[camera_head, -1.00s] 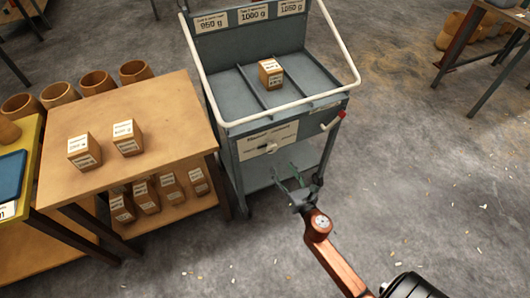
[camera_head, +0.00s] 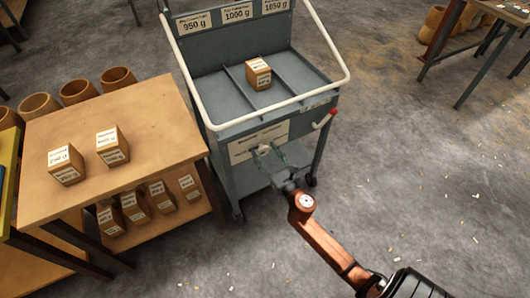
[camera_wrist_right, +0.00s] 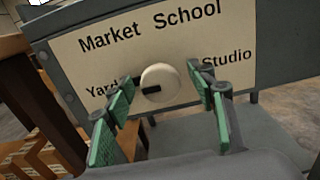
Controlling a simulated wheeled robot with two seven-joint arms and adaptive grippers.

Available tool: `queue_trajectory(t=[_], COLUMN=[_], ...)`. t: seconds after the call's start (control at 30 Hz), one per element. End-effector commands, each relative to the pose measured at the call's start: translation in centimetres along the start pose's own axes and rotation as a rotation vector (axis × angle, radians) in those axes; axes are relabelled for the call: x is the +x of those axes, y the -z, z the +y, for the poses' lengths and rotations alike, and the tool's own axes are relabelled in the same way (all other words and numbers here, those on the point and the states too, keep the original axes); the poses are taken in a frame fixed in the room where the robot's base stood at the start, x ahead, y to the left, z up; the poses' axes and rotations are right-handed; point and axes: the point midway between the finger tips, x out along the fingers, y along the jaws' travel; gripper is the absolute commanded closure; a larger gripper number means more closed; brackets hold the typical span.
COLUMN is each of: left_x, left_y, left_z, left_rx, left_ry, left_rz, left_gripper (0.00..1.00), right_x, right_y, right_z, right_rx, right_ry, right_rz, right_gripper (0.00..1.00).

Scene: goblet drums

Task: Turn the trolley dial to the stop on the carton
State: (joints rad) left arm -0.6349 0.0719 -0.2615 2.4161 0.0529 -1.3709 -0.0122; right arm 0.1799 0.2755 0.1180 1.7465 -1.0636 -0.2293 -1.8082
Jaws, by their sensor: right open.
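The dial is a round off-white knob (camera_wrist_right: 160,82) with a black pointer mark at its lower left, on the side toward "Yard". Its label plate (camera_wrist_right: 120,60) reads Market, School, Yard and Studio. In the head view the dial plate (camera_head: 243,150) is on the trolley's front (camera_head: 230,178). The carton (camera_head: 258,78) stands in the trolley's top tray; its label is too small to read. My right gripper (camera_head: 270,158) is open at the dial, with its green-padded fingers on either side of the knob; contact cannot be told. My left gripper is not in view.
A wooden table (camera_head: 140,100) left of the trolley bears two cartons, with several more on its lower shelf. A white rail (camera_head: 200,85) and a red-tipped lever (camera_head: 326,121) stick out from the trolley. Open floor lies to the right.

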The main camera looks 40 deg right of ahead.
Motion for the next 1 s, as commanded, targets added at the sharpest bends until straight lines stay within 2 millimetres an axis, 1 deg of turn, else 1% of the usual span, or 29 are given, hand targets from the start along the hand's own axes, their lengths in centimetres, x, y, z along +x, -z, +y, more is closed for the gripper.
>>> queue_trajectory(t=[0.1,0.7,1.0], left_x=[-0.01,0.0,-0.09], left_y=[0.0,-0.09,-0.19], left_z=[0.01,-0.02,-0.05], left_rx=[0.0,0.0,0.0], left_ry=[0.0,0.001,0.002], left_rz=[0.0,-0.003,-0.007], left_gripper=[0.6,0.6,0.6], right_x=[-0.01,-0.04,-0.05], right_y=[0.0,0.03,0.02], right_z=[0.02,0.01,-0.02], right_rx=[0.0,0.001,0.038], right_ry=[0.0,0.0,0.0], right_rz=[0.0,0.0,0.001], right_gripper=[0.49,0.9,0.9])
